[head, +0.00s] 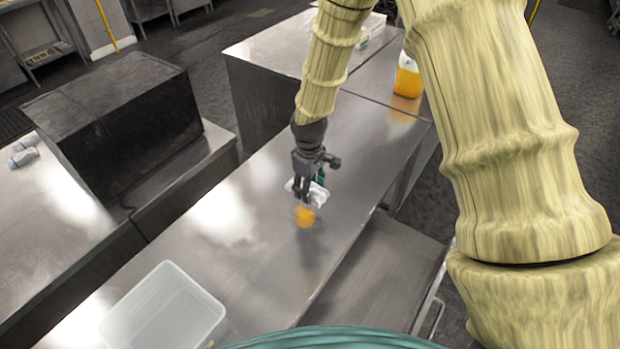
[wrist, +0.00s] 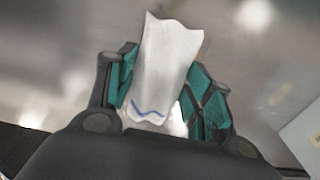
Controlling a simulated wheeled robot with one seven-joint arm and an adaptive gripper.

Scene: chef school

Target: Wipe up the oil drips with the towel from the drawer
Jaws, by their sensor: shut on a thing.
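My gripper (head: 308,190) is shut on a white towel (head: 316,196) above the middle of the steel counter (head: 230,225). In the wrist view the towel (wrist: 165,65), with a blue wavy line, sticks up between the green-padded fingers of my gripper (wrist: 168,95). An orange-yellow oil spot (head: 305,217) shows on the counter just below the towel in the head view. I cannot tell whether the towel touches it. No oil shows in the wrist view, where the towel and gripper cover part of the counter. A drawer (head: 375,275) stands open at the counter's right side.
A clear plastic tub (head: 165,308) stands at the counter's near left end. A container of orange liquid (head: 408,76) stands at the far end. A dark box-shaped appliance (head: 120,125) is on the left, with small wrapped items (head: 24,150) beside it. The counter around my gripper is clear.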

